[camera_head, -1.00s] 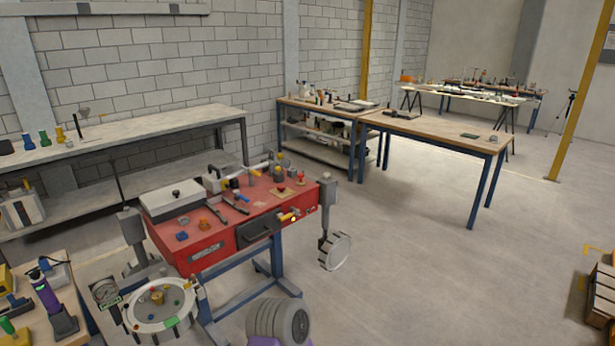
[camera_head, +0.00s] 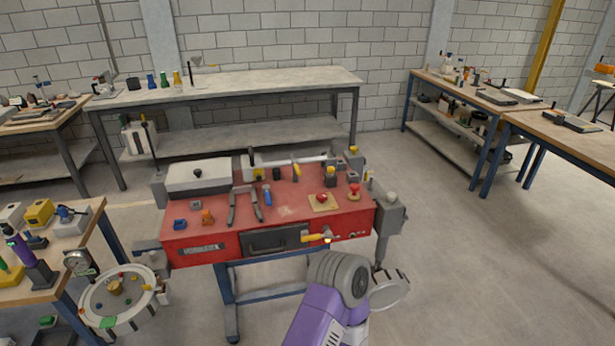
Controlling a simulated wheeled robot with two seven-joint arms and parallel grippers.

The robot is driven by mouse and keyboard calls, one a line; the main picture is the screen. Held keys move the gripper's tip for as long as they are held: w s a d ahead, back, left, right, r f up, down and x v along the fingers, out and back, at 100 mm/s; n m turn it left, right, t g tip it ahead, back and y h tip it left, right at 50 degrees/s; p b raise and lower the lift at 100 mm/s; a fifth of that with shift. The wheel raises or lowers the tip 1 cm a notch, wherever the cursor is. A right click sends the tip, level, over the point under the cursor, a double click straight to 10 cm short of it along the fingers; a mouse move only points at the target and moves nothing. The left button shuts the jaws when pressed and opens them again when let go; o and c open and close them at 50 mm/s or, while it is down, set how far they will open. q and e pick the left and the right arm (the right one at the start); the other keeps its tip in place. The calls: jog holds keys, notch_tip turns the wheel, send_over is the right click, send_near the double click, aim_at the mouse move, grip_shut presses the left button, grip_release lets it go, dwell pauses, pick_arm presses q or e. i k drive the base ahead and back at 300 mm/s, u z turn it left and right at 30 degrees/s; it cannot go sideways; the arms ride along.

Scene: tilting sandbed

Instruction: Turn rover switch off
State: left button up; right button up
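No part is clearly labelled as the rover switch, and I cannot tell which control it is. The red bench (camera_head: 205,240) stands in the middle. On its top right are a red knob on a yellow plate (camera_head: 322,199) and another red knob (camera_head: 353,191). A yellow-handled lever (camera_head: 318,237) is on its front face, right of a dark drawer (camera_head: 268,241). A purple and grey link of my arm rises from the bottom, in front of the bench's right part.
A round dial-like panel (camera_head: 92,308) is at the bench's lower left; a grey disc (camera_head: 390,291) hangs at its right. A wooden table (camera_head: 85,262) with tools stands at left. A long grey workbench (camera_head: 270,84) is behind. The floor at right is clear.

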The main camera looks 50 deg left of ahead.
aim_at(320, 197)
jog(key=u, duration=1)
jog(key=i, duration=1)
jog(key=u, duration=1.2)
